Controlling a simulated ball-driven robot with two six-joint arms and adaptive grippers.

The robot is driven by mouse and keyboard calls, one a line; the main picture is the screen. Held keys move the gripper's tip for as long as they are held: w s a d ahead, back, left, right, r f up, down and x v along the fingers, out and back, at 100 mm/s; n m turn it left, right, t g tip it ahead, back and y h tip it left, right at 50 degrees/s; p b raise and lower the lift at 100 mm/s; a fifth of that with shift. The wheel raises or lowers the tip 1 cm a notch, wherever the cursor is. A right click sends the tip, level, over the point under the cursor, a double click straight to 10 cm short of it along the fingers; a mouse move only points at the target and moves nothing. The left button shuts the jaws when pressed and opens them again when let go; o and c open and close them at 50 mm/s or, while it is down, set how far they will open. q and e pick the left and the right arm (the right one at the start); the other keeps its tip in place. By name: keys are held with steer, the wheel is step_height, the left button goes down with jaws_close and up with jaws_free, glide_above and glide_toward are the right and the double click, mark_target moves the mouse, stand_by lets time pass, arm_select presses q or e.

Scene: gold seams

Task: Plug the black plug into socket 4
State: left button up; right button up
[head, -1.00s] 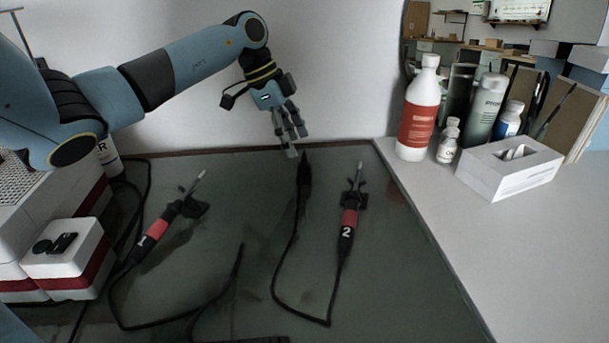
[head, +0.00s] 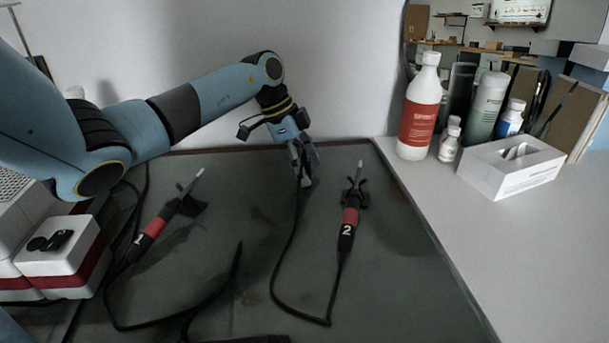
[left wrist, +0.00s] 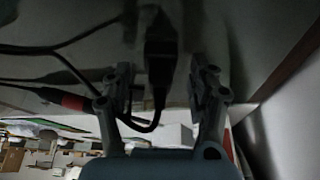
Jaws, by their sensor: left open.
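The black plug (left wrist: 160,45) shows in the left wrist view, between the fingers of my left gripper (left wrist: 160,70), with a gap to each side. In the head view my left gripper (head: 305,176) is over the spot at the far middle of the dark mat where the plug's cable (head: 287,240) ends, and it hides most of the plug. My left gripper is open. The cable loops forward and back to the soldering iron marked 2 (head: 348,222). No socket marked 4 can be made out. My right gripper is out of view.
A soldering iron marked 1 (head: 155,228) lies at the left of the dark mat (head: 400,270). Another loose cable end (head: 238,250) lies in the middle. White and red boxes (head: 60,250) stand at the left. Bottles (head: 420,110) and a white box (head: 510,170) stand at the right.

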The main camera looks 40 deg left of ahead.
mark_target(305, 162)
arm_select(q)
steer(key=shift+c, duration=0.4)
steer(key=c, duration=1.1)
steer(key=shift+r, duration=0.1)
steer(key=shift+r, duration=0.55)
step_height(305, 162, up, 3)
steer(key=shift+w+f+p, duration=0.1)
steer(key=shift+f+p, duration=0.05)
steer(key=shift+p, duration=0.3)
steer(key=s+d+r, duration=0.1)
steer(key=d+r, duration=0.1)
steer(key=d, duration=0.1)
steer(key=s+d+r+p, duration=0.1)
steer(key=d+r, duration=0.1)
steer(key=d, duration=0.2)
steer(key=s+d+r, duration=0.1)
steer(key=d+r, duration=0.2)
steer(key=d, duration=0.1)
steer(key=shift+s+d+p, duration=0.1)
steer(key=shift+d+p, duration=0.05)
steer(key=shift+p, duration=0.2)
